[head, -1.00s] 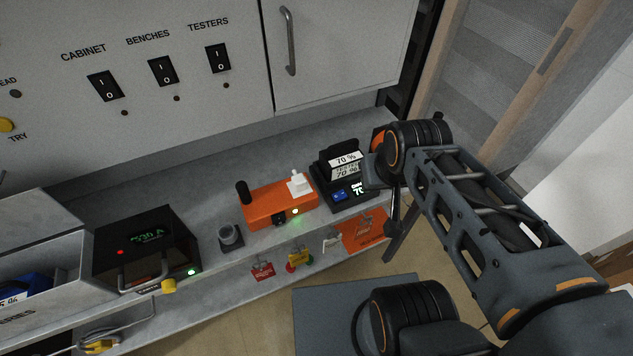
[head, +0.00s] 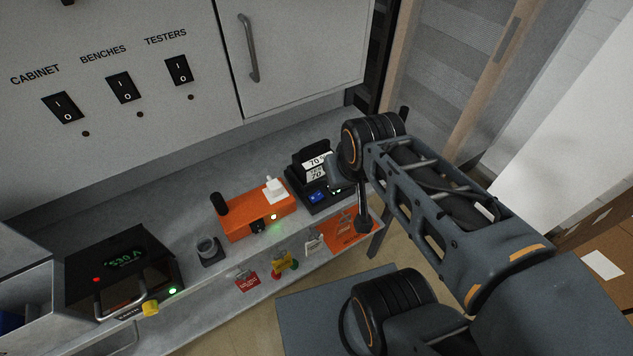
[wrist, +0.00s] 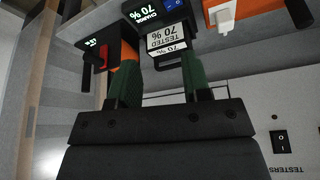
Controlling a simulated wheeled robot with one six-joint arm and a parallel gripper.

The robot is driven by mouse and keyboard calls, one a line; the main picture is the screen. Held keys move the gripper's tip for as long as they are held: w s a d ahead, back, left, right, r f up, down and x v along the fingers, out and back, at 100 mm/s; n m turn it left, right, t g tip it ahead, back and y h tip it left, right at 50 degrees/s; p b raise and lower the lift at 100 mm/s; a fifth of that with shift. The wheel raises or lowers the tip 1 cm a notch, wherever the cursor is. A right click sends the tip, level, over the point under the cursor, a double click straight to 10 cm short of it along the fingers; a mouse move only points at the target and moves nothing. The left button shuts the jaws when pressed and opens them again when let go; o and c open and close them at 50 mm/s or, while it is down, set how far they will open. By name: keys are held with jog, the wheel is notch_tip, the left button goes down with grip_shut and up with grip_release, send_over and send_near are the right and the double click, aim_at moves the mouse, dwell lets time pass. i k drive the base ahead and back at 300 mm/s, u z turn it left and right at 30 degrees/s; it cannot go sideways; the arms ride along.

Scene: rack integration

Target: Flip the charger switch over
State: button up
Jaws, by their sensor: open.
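The charger (head: 303,172) is a black unit on the grey bench with a blue rocker switch (head: 317,197) on its front. A battery pack labelled 70 % sits in it. In the wrist view the blue switch (wrist: 174,4) is at the top edge, beside the charger's lit 70 % display (wrist: 147,14). The labelled pack (wrist: 167,38) is below it. My gripper (wrist: 157,68) is open and empty, its two green fingers apart in front of the pack. I cannot tell whether they touch it.
An orange box (head: 241,219) with a white plug (head: 275,190) stands left of the charger. Tags hang along the bench edge. Wall switches (head: 123,87) are above. A red-handled black panel (wrist: 98,52) is near my gripper.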

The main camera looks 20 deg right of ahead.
aim_at(318, 195)
jog(key=z, duration=0.65)
jog(key=k, duration=0.4)
jog(key=u, duration=1.4)
